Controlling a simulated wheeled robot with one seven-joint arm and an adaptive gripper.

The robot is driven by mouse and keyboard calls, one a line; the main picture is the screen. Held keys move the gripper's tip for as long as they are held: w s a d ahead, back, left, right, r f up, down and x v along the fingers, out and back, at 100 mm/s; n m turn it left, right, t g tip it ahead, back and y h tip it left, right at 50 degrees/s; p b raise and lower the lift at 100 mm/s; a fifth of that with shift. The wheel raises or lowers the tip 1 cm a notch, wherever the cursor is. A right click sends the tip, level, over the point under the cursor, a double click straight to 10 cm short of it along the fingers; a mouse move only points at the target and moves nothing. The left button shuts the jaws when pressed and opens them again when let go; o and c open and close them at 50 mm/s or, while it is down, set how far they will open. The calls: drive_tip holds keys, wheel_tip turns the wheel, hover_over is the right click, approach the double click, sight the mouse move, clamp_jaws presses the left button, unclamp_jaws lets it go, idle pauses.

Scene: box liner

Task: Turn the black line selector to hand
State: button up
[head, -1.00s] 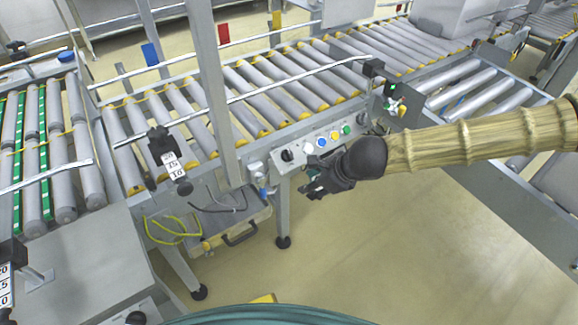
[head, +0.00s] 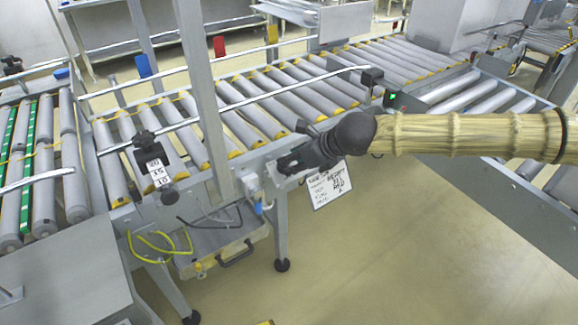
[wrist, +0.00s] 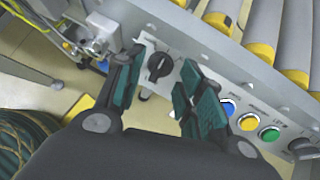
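The black line selector (wrist: 160,66) is a round knob with a raised grip bar. It sits at the left end of a grey control panel (wrist: 210,73), in the wrist view. My gripper (wrist: 161,76) is open, with one dark green-padded finger on each side of the selector in the picture. I see no clear contact with the knob; the remaining gap in depth cannot be told. In the head view my gripper (head: 290,164) is at the conveyor's front side and covers the selector and most of the panel.
Blue (wrist: 228,107), yellow (wrist: 248,121) and green (wrist: 270,134) buttons lie right of the selector, close to my right finger. Another dark knob (wrist: 302,147) is farther right. A handwritten sign (head: 329,185) hangs below my arm. Conveyor rollers (head: 262,108) run behind the panel.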

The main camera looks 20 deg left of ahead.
sight(285, 167)
drive_tip(key=shift+b+x, duration=0.3)
drive_tip(key=shift+x, duration=1.15)
drive_tip(key=shift+r, duration=0.1)
clamp_jaws()
drive_tip(key=shift+a, duration=0.15)
drive_tip(key=shift+r+p, duration=0.1)
drive_tip(key=shift+p, duration=0.25)
